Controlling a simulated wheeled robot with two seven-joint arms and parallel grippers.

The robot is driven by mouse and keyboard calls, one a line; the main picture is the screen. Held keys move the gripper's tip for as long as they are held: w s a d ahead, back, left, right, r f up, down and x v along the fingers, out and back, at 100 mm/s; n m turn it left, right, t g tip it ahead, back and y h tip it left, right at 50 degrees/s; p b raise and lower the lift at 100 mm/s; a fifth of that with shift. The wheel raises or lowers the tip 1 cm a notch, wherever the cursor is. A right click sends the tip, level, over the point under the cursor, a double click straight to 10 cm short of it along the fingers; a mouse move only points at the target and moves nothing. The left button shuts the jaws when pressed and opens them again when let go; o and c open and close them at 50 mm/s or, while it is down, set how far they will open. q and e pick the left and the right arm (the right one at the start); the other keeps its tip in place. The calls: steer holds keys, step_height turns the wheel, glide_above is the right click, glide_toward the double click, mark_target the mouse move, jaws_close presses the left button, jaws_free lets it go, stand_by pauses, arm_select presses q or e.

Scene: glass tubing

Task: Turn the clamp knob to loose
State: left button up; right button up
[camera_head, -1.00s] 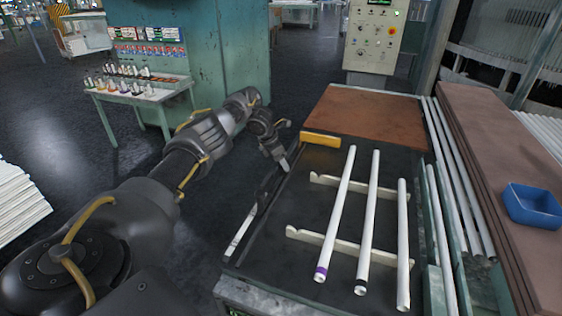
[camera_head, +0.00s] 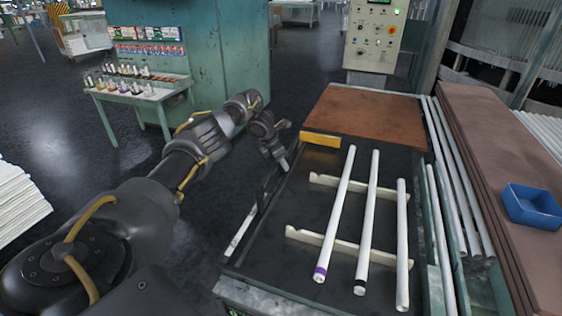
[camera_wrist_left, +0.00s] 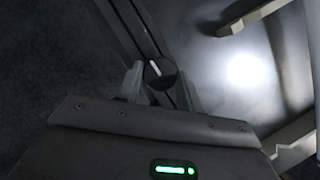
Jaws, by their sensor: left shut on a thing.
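The clamp knob (camera_wrist_left: 160,74) is a small round black knob with a white pointer line. In the left wrist view it sits on a dark rail (camera_wrist_left: 138,28), and its pointer line is tilted slightly from the rail's direction. My left gripper (camera_wrist_left: 163,82) has one finger on each side of the knob and is shut on it. In the head view my left gripper (camera_head: 284,162) is at the left edge of the dark worktable (camera_head: 290,208). I cannot make out the knob there. My right gripper is not in view.
Several white tubes (camera_head: 368,220) lie across two pale notched supports (camera_head: 325,243) on the worktable. A yellow block (camera_head: 320,140) and a brown board (camera_head: 365,115) are at its far end. A blue bin (camera_head: 532,205) stands at right. Open floor lies left of the table.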

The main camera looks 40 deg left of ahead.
arm_select(q)
steer(key=n+p, duration=0.1)
steer(key=n+y+p, duration=0.1)
steer(key=shift+d+r+n+t, duration=0.15)
steer(key=shift+r+n+t, duration=0.05)
steer(key=shift+n+t, duration=0.1)
steer(key=n+y+p, duration=0.1)
steer(key=n, duration=0.1)
steer(key=n+p, duration=0.1)
steer(key=n, duration=0.1)
steer(key=shift+d+n+y, duration=0.15)
steer(key=shift+n+y, duration=0.15)
steer(key=shift+y, duration=0.1)
steer(key=n+p, duration=0.1)
steer(key=n, duration=0.1)
steer(key=n+y+p, duration=0.1)
steer(key=n, duration=0.1)
steer(key=shift+w+d+g+y, duration=0.1)
steer(key=shift+w+g+y, duration=0.05)
steer(key=shift+g+y, duration=0.2)
steer(key=shift+n+g+y, duration=0.45)
steer(key=shift+n+g, duration=0.1)
steer(key=shift+n, duration=1.45)
steer(key=o, duration=1)
steer(key=shift+w+f, duration=0.1)
steer(key=shift+f, duration=0.1)
